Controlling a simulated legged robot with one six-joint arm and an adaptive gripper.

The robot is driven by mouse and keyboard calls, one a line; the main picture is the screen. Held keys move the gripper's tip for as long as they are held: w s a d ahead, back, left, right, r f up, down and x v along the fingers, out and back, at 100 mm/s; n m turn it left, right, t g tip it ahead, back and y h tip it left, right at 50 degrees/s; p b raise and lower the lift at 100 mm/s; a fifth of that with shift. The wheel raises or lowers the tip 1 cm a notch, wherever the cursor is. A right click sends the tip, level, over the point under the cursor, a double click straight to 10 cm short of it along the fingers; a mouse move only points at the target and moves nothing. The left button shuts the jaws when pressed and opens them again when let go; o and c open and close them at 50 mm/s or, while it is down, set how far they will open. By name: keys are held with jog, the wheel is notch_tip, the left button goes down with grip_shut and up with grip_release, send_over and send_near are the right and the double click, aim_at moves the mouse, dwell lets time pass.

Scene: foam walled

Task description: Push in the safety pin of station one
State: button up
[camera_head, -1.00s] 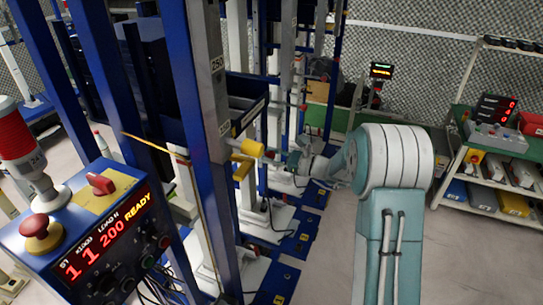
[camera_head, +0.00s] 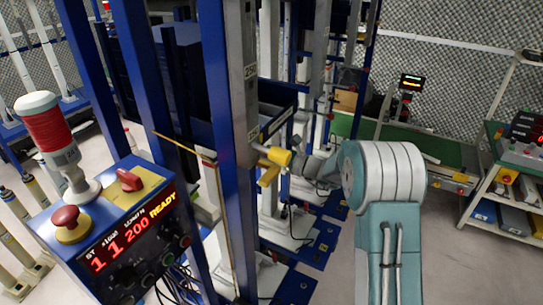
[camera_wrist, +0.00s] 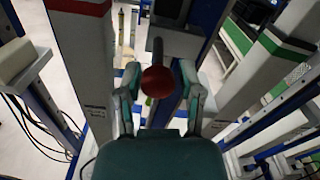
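Station one's control box (camera_head: 110,240) stands at the left in the head view, its red display reading 11 200 and a yellow READY. A yellow cylinder (camera_head: 278,156) and a yellow bar below it stick out from the blue and grey upright, just left of my gripper. In the wrist view a dark red ball knob (camera_wrist: 157,81) on a dark rod lies between the fingers of my gripper (camera_wrist: 162,97). The fingers are open, with a small gap on each side of the knob. I cannot tell which part is the safety pin.
Blue upright posts (camera_head: 226,150) stand close on the left of my arm. A red lamp (camera_head: 52,135) and a red mushroom button (camera_head: 66,220) are on the box. A shelf cart (camera_head: 505,185) is at the right, with clear floor before it.

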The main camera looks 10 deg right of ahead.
jog(key=shift+a, duration=0.15)
jog(key=v, duration=1.2)
